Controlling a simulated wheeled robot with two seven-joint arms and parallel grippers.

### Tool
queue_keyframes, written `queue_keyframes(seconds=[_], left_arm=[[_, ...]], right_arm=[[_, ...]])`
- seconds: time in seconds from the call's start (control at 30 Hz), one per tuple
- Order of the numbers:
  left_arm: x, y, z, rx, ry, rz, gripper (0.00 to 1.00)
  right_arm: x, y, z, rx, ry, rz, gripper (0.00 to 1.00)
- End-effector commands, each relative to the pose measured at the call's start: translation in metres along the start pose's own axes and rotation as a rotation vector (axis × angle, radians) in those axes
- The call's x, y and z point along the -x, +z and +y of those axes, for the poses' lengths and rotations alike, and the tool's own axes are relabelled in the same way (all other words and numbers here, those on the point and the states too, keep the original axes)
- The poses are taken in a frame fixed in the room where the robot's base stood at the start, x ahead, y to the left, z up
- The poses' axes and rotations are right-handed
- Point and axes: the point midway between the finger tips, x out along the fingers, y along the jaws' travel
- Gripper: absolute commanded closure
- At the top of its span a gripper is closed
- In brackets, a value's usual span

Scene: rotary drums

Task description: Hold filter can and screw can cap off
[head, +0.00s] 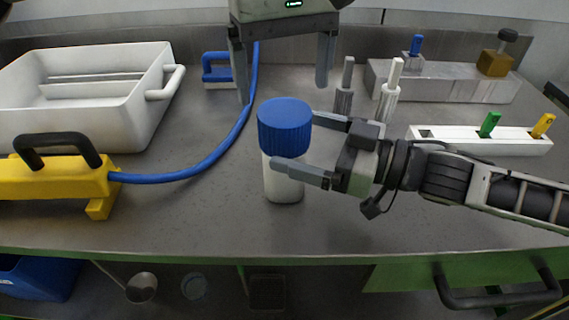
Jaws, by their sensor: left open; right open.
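The filter can is a white cylinder (283,187) standing upright on the grey bench, near the front edge in the head view. A ribbed blue cap (284,125) sits on its top. My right gripper (292,142) reaches in from the right, level with the upper part of the can. Its fingers are open; one passes in front of the can just below the cap, the other lies behind on the right. Contact cannot be told. My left gripper (284,92) points down above the cap, its fingers open and wide apart, not touching it.
A white bin (130,112) stands at the left, with a yellow tool (60,178) and blue hose (205,160) before it. Two grey-and-white posts stand behind the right gripper. A white block (470,140) with green and yellow handles lies right. The front bench is clear.

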Motion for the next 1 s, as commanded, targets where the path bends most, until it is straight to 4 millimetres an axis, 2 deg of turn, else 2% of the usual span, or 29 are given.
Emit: queue_keyframes(seconds=[0.03, 0.2, 0.6, 0.67, 0.8, 0.87, 0.9, 0.93, 1.0], left_arm=[[0.0, 0.0, 0.0, 0.0, 0.0, 0.0, 0.13], [0.0, 0.0, 0.0, 0.0, 0.0, 0.0, 0.13], [0.0, 0.0, 0.0, 0.0, 0.0, 0.0, 0.13], [0.0, 0.0, 0.0, 0.0, 0.0, 0.0, 0.13], [0.0, 0.0, 0.0, 0.0, 0.0, 0.0, 0.13], [0.0, 0.0, 0.0, 0.0, 0.0, 0.0, 0.13], [0.0, 0.0, 0.0, 0.0, 0.0, 0.0, 0.24], [0.0, 0.0, 0.0, 0.0, 0.0, 0.0, 0.25], [0.0, 0.0, 0.0, 0.0, 0.0, 0.0, 0.25]], right_arm=[[-0.009, -0.001, -0.001, 0.0, -0.003, 0.003, 0.05], [-0.027, -0.001, 0.0, 0.001, -0.001, 0.001, 0.05], [-0.034, 0.0, 0.0, 0.001, 0.001, 0.0, 0.05], [-0.034, 0.0, 0.0, 0.001, 0.001, 0.0, 0.19], [-0.033, 0.0, 0.0, 0.0, 0.0, 0.0, 0.58], [-0.033, 0.0, 0.0, 0.0, 0.0, 0.0, 0.72], [-0.033, 0.0, 0.0, 0.0, 0.0, 0.0, 0.85], [-0.033, 0.0, 0.0, 0.0, 0.0, 0.0, 0.94], [-0.033, 0.0, 0.0, 0.0, 0.0, 0.0, 0.95]])
